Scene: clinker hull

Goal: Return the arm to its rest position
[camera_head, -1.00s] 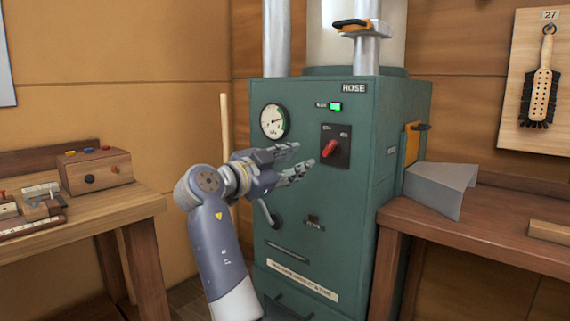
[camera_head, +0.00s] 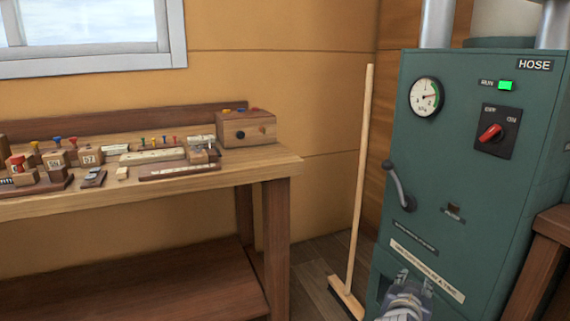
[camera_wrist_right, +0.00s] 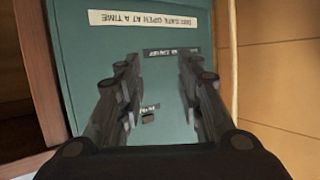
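My right gripper (camera_head: 413,284) shows at the bottom edge of the head view, low in front of the green cabinet (camera_head: 455,150). In the right wrist view my right gripper (camera_wrist_right: 155,68) has its two fingers apart with nothing between them. The cabinet front (camera_wrist_right: 172,100) appears upside down behind the fingers. The gripper is clear of the red switch (camera_head: 490,133), whose knob is tilted with its upper end to the right, toward ON. The RUN lamp (camera_head: 505,85) is lit green. My left gripper is out of view.
A pressure gauge (camera_head: 426,96) and a grey lever (camera_head: 400,187) sit on the cabinet front. A broom (camera_head: 357,190) leans between the cabinet and a wooden bench (camera_head: 230,172) bearing several small blocks. Another bench (camera_head: 545,245) edge is at right.

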